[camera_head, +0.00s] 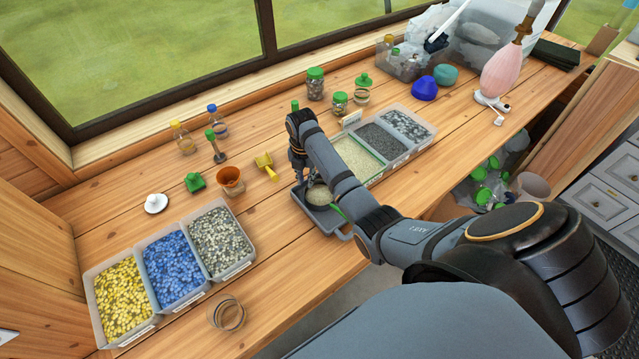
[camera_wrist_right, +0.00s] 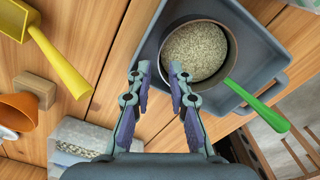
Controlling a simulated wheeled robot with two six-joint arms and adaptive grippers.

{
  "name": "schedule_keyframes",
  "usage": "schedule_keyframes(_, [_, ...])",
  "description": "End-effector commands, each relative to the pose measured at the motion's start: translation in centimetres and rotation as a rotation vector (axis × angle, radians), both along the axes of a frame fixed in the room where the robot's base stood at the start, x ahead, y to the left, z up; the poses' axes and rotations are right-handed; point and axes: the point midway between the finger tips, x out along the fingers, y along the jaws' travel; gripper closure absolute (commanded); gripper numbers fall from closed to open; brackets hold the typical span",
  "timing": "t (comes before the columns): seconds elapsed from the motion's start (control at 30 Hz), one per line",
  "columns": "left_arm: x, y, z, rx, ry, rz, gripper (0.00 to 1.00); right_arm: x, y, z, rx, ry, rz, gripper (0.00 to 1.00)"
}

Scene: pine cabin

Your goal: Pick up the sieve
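The sieve (camera_head: 320,195) is round with a green handle and sits in a grey tray (camera_head: 328,222) near the table's front edge. In the right wrist view the sieve (camera_wrist_right: 195,50) shows a dark rim, a speckled grainy inside and its green handle (camera_wrist_right: 257,105) reaching over the tray's wall. My right gripper (camera_head: 301,176) is over the tray at the sieve's left side. In the right wrist view my right gripper (camera_wrist_right: 158,72) is open, one fingertip overlapping the sieve's rim in the picture; I cannot tell if they touch. My left gripper is out of view.
Bins of pale, dark and grey grains (camera_head: 378,143) stand right of the tray. Yellow, blue and grey bins (camera_head: 172,268) stand at front left. Jars (camera_head: 315,84) stand behind.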

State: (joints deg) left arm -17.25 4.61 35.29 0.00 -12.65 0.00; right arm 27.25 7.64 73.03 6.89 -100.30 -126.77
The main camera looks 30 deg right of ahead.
Motion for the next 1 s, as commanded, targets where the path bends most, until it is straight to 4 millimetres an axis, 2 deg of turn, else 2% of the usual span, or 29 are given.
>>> schedule_keyframes(0.03, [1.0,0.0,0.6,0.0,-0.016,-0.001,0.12,-0.1,0.1,-0.4,0.001,0.006,0.0,0.8])
schedule_keyframes(0.13, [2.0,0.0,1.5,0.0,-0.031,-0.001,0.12,-0.2,0.2,-2.0,0.002,0.008,-0.001,0.8])
schedule_keyframes(0.23, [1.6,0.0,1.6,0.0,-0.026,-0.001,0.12,-0.1,0.2,-3.9,0.001,0.006,-0.001,0.8])
schedule_keyframes(0.33, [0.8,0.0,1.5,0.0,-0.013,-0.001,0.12,-0.1,0.2,-4.8,0.001,0.003,0.0,0.8])
schedule_keyframes(0.57, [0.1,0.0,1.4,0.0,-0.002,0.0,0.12,-0.1,0.2,-5.0,0.0,0.001,0.0,0.82])
schedule_keyframes(0.7, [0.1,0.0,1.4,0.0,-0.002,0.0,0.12,-0.1,0.2,-5.0,0.0,0.001,0.0,1.0])
schedule_keyframes(1.0, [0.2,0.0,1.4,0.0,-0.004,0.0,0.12,-0.1,0.1,-4.9,0.0,0.001,0.0,1.0])
